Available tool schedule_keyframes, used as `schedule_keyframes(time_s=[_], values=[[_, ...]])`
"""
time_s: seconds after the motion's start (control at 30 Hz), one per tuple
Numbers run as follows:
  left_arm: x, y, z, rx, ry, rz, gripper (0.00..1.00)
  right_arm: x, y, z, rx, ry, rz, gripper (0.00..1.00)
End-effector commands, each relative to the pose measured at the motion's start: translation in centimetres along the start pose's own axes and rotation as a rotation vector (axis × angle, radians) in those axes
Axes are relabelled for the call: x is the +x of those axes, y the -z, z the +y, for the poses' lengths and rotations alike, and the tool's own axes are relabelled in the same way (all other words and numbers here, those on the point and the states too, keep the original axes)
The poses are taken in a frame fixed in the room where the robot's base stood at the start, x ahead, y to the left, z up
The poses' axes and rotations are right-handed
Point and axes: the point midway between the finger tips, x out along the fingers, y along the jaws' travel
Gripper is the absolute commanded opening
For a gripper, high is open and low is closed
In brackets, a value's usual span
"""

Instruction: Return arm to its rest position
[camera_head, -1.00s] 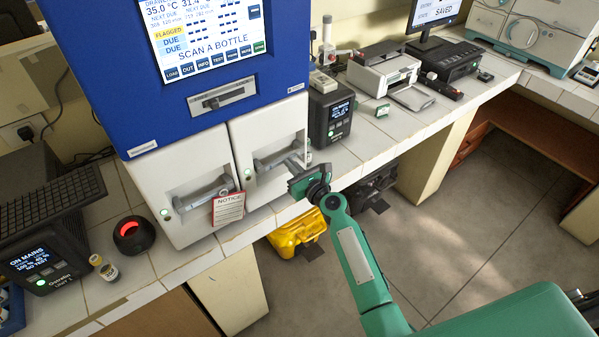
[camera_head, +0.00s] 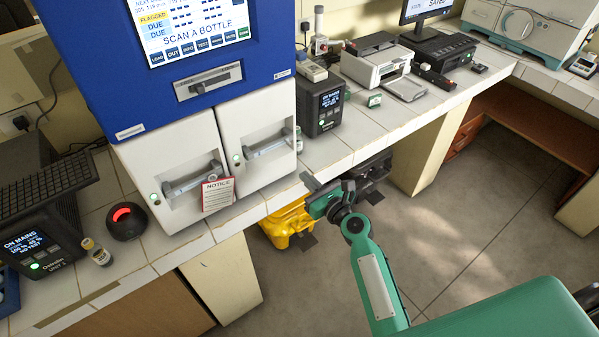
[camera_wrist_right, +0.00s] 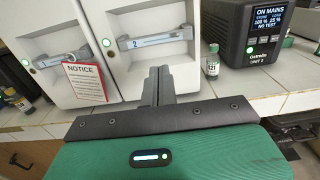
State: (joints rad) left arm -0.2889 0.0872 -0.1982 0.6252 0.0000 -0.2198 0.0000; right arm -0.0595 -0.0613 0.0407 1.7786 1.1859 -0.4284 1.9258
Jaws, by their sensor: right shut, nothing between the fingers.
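My right gripper (camera_head: 312,186) is on the green arm in the head view. It hangs in front of the bench edge, to the right of and below the right drawer of the blue and white incubator (camera_head: 176,118). In the right wrist view its fingers (camera_wrist_right: 159,84) are together and empty, pointing toward the bench. The right drawer (camera_wrist_right: 155,41) has a grey handle marked 2 and looks closed; the fingers appear apart from it. The left drawer (camera_head: 185,172) also looks closed, with a red-edged notice (camera_head: 217,194) hanging at its handle. My left gripper is not in view.
A small bottle (camera_wrist_right: 212,64) stands on the bench beside the black power unit (camera_head: 322,101). Another bottle (camera_head: 96,252) stands at the left near a black dome with a red light (camera_head: 127,221). Open floor (camera_head: 470,220) lies to the right.

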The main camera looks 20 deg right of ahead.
Motion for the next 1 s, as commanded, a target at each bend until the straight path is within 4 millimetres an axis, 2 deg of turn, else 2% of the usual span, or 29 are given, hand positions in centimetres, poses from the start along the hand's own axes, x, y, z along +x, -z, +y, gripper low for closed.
schedule_keyframes(time_s=[0.13, 0.33, 0.37, 0.47, 0.57, 0.7, 0.77, 0.8, 0.87, 0.9, 1.0], values=[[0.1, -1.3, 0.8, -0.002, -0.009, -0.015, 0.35, -0.8, 0.0, 0.0, -0.001, -0.001, 0.0, 0.0], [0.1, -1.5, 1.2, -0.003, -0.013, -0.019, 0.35, -0.9, 0.1, 0.0, -0.005, -0.001, 0.003, 0.0], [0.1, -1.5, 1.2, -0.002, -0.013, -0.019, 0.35, -0.9, 0.5, 0.0, -0.013, -0.001, 0.01, 0.0], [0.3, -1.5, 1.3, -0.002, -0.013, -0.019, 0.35, -1.1, 3.3, 0.3, -0.088, -0.002, 0.064, 0.0], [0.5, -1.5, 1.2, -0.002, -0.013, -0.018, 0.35, -1.7, 8.9, 0.8, -0.25, -0.02, 0.174, 0.0], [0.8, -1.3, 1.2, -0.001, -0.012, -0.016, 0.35, -4.3, 19.2, 2.1, -0.576, -0.108, 0.368, 0.0], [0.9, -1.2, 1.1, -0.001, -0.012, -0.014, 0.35, -6.1, 23.5, 2.8, -0.721, -0.169, 0.445, 0.0], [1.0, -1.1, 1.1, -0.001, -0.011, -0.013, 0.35, -7.4, 26.3, 3.2, -0.816, -0.217, 0.492, 0.0], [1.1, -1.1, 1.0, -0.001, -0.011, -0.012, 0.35, -9.6, 30.3, 3.9, -0.958, -0.298, 0.557, 0.0], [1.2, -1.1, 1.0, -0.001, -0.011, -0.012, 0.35, -11.3, 32.9, 4.3, -1.052, -0.361, 0.595, 0.0], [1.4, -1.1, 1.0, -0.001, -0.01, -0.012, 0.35, -15.9, 38.9, 5.4, -1.285, -0.539, 0.67, 0.0]])
